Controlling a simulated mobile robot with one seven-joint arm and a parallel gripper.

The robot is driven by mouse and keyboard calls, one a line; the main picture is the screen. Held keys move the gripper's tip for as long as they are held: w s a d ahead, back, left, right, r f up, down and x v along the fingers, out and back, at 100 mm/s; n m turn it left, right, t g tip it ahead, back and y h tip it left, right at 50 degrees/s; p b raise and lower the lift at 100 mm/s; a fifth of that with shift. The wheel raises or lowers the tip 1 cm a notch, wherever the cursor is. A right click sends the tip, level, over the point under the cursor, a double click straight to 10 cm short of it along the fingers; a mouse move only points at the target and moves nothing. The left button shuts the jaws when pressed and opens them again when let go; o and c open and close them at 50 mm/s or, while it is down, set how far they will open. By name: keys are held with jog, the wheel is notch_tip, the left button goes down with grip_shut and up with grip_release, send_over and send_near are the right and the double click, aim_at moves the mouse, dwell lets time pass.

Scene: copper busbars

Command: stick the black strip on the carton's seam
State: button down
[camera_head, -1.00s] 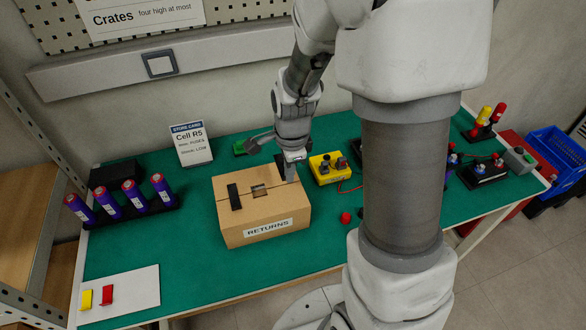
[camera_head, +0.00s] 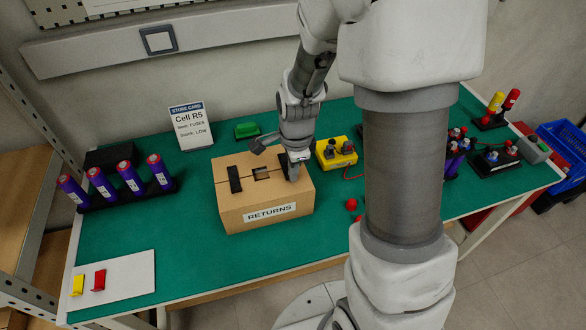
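The brown carton (camera_head: 285,192) stands on the green bench mat with a RETURNS label on its front. Its seam runs left to right across the top. A black strip (camera_head: 234,179) lies across the seam near the left end. A small dark opening (camera_head: 261,173) is in the middle of the top. My gripper (camera_head: 293,173) points down at the right part of the top, close over the seam. A dark patch (camera_head: 283,161) shows beside its fingers; I cannot tell whether it is another strip. The fingers are too small and overlapped to show whether they are open or hold anything.
A rack of purple cells (camera_head: 131,178) stands left. A white board (camera_head: 126,275) with yellow and red pieces lies front left. A green block (camera_head: 246,130) and a yellow box (camera_head: 336,152) are behind the carton. Small red pieces (camera_head: 351,204) lie to its right.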

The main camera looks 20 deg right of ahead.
jog(key=shift+f, duration=0.3)
dwell(1.4)
jog(key=c, duration=1)
grip_release()
jog(key=shift+s, duration=0.1)
